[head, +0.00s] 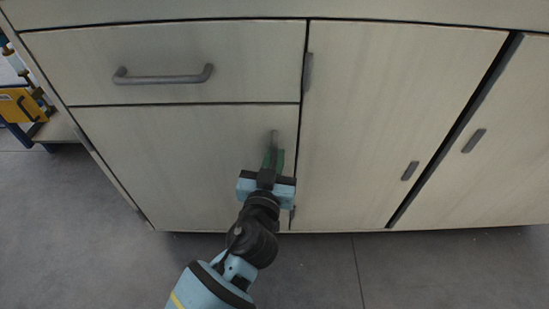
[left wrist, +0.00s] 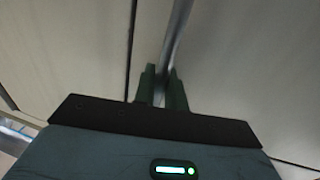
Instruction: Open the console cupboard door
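The console cupboard has a pale wood-grain door (head: 180,160) at lower left, under a drawer. It looks closed, flush with the front. Its grey upright handle (head: 274,136) is near the door's right edge, its lower part hidden by my gripper. My left gripper (head: 273,158) is at this handle, coming from below and in front. In the left wrist view its green fingers (left wrist: 163,85) stand close on either side of the grey handle bar (left wrist: 176,35) and appear shut on it. My right gripper is in neither view.
The drawer (head: 240,60) above has a horizontal grey handle (head: 163,79). Two more doors with upright handles stand to the right: one door (head: 365,120) and another door (head: 500,150). Grey floor (head: 90,230) lies clear in front. A yellow object (head: 20,104) is at the far left.

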